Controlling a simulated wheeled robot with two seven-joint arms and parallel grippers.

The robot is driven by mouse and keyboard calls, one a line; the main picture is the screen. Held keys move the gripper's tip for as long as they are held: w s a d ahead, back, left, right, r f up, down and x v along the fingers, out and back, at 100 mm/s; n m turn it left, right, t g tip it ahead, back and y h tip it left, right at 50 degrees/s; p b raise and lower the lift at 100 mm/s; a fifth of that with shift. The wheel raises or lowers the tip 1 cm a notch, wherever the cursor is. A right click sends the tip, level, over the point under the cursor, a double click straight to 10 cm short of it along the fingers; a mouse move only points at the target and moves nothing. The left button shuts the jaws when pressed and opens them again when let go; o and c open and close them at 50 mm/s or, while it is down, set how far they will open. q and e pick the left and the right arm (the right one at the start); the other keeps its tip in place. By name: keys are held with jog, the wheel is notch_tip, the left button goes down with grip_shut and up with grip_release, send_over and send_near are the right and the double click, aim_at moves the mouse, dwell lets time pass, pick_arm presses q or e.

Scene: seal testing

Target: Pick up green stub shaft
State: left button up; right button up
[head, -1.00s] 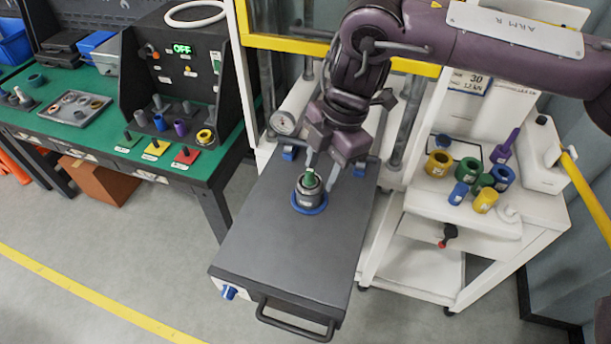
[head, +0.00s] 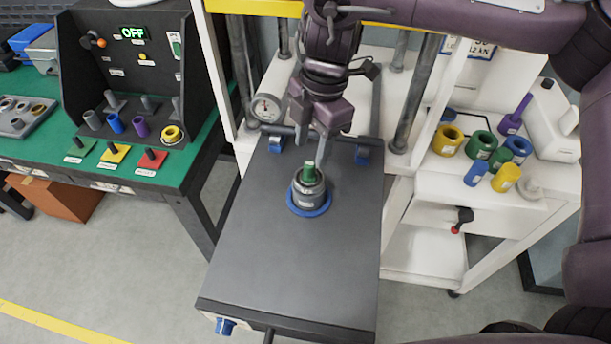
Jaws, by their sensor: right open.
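The green stub shaft (head: 309,171) stands upright in the grey metal housing (head: 308,190), its green top showing and its lower part hidden inside. The housing sits on a blue ring (head: 311,211) on the dark grey platform. My right gripper (head: 312,152) points down just above and behind the shaft, fingers apart and nothing between them. I cannot tell whether a finger touches the shaft. My left gripper is not in view.
A white-framed press with a gauge (head: 266,108) and posts stands behind the dark platform (head: 285,270). Several coloured bushings, including a yellow one (head: 447,140), sit on the white shelf at right. A green bench (head: 180,150) with a black panel is at left.

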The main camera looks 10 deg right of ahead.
aim_at(310, 163)
jog(key=shift+s+f, duration=0.3)
jog(key=shift+f, duration=0.45)
jog(key=f, duration=0.1)
jog(key=f+p, duration=0.1)
jog(key=f, duration=0.1)
jog(key=shift+w+a+f+p, duration=0.15)
jog(key=shift+w+f+p, duration=0.1)
jog(key=shift+w+p, duration=0.1)
jog(key=shift+a+f, duration=0.1)
jog(key=shift+f, duration=0.35)
jog(key=shift+s, duration=0.1)
jog(key=shift+c, duration=0.3)
grip_shut()
jog(key=shift+r, duration=0.1)
